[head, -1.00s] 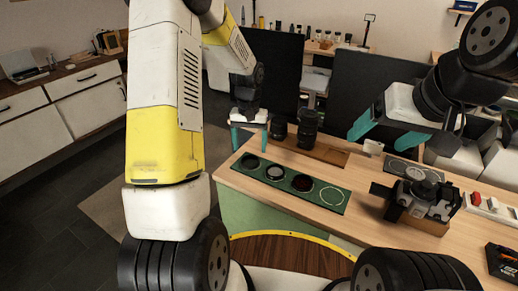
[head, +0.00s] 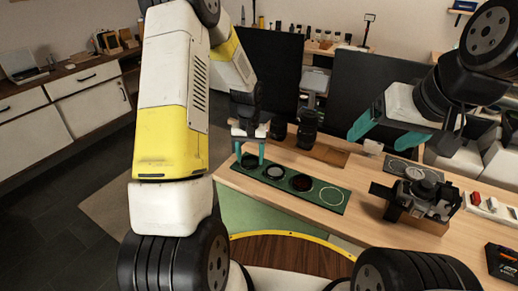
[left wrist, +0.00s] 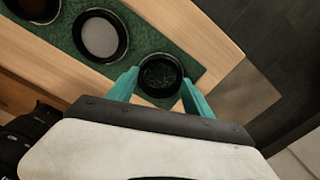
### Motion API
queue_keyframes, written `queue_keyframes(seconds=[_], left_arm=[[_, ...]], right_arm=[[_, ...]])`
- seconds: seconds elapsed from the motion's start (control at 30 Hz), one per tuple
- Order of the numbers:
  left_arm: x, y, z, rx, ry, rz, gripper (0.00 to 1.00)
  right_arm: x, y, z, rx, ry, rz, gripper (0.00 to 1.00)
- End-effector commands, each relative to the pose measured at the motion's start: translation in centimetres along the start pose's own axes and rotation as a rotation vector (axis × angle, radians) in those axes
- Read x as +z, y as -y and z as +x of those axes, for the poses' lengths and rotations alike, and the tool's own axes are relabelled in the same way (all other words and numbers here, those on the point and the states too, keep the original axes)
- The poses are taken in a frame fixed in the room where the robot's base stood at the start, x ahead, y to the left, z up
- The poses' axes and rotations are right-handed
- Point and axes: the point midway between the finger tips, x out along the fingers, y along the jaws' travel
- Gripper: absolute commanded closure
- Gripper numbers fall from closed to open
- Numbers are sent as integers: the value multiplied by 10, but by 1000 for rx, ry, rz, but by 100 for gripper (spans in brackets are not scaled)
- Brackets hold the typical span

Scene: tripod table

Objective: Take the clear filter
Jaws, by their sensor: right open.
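The clear filter (left wrist: 159,75) is a dark ring with the green mat showing through it. It lies at the end of the green mat (head: 326,204), the left end in the head view, where it (head: 250,161) is partly hidden by my fingers. My left gripper (head: 250,163) is open above it, one teal finger on each side of the ring in the left wrist view (left wrist: 159,88). I cannot tell whether the fingers touch it. My right gripper (head: 382,136) is open and empty, in the air over the table's far side.
A pale grey filter (head: 274,172) and a dark reddish filter (head: 302,183) lie beside it on the mat, then an empty white circle (head: 331,196). Black lenses (head: 307,130) stand behind. A camera (head: 420,190) sits to the right.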

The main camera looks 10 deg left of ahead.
Motion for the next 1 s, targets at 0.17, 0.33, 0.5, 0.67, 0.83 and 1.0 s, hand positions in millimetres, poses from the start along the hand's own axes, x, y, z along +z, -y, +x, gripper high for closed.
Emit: queue_keyframes(seconds=[0.17,0.33,0.5,0.67,0.83,1.0], left_arm=[[0,0,0,0,0,0,87],[0,0,0,0,0,0,87],[0,0,-5,0,-2,0,87],[-1,0,-17,0,-2,-1,87],[-1,0,-31,0,-3,-1,87],[-1,0,-45,0,-3,-1,87]], right_arm=[[0,0,0,0,0,0,20],[0,0,0,0,0,0,20],[0,0,0,0,0,0,20],[0,0,0,0,0,0,20],[0,0,0,0,0,0,20],[0,0,0,0,0,0,20]])
